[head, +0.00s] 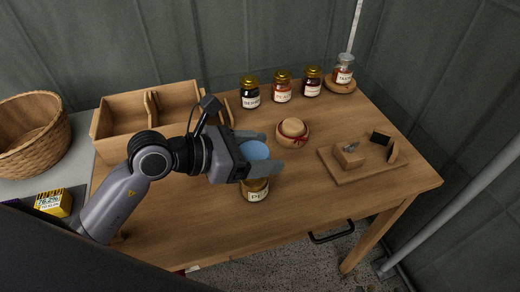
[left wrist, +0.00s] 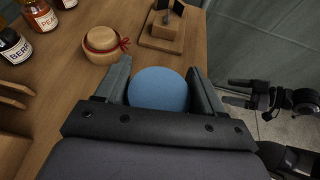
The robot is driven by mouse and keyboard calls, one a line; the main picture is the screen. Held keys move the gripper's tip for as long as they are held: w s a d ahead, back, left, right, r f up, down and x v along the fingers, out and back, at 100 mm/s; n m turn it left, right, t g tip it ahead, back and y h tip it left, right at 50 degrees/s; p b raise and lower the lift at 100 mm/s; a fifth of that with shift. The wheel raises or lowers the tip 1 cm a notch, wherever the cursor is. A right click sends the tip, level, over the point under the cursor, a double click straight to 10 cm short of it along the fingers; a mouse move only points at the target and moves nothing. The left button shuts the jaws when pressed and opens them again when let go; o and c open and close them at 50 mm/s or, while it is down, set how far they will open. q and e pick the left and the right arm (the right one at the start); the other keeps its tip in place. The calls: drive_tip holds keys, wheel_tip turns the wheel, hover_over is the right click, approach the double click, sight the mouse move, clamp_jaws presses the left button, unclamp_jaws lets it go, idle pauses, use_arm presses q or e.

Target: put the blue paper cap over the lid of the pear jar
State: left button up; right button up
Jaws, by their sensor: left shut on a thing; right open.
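The blue paper cap (head: 255,151) is held between the fingers of my left gripper (head: 265,154). The cap also shows in the left wrist view (left wrist: 158,91), round side up, with a finger on each side. The pear jar (head: 257,191) stands upright on the table just under the gripper, its label partly readable. Its lid is largely hidden by the near finger, and I cannot tell whether the cap touches it. My right gripper (left wrist: 228,91) is open and empty at the right of the left wrist view, beyond the table edge.
A straw-hat-like item with a red ribbon (head: 293,132) sits behind the gripper. Several lidded jars, one a berry jar (head: 250,93), line the back. A wooden divided box (head: 125,108) is at left, a wooden board (head: 365,172) at right. The front right tabletop is clear.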

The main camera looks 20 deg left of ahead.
sight(254, 181)
use_arm(q)
drive_tip(key=shift+f, duration=0.25)
drive_tip(key=shift+f+b, duration=0.3)
drive_tip(key=shift+b, duration=0.1)
drive_tip(key=shift+f, duration=0.1)
drive_tip(key=shift+f+b, duration=1.2)
drive_tip(key=shift+f, duration=0.25)
drive_tip(key=o, duration=1.1)
drive_tip(key=shift+c, duration=0.2)
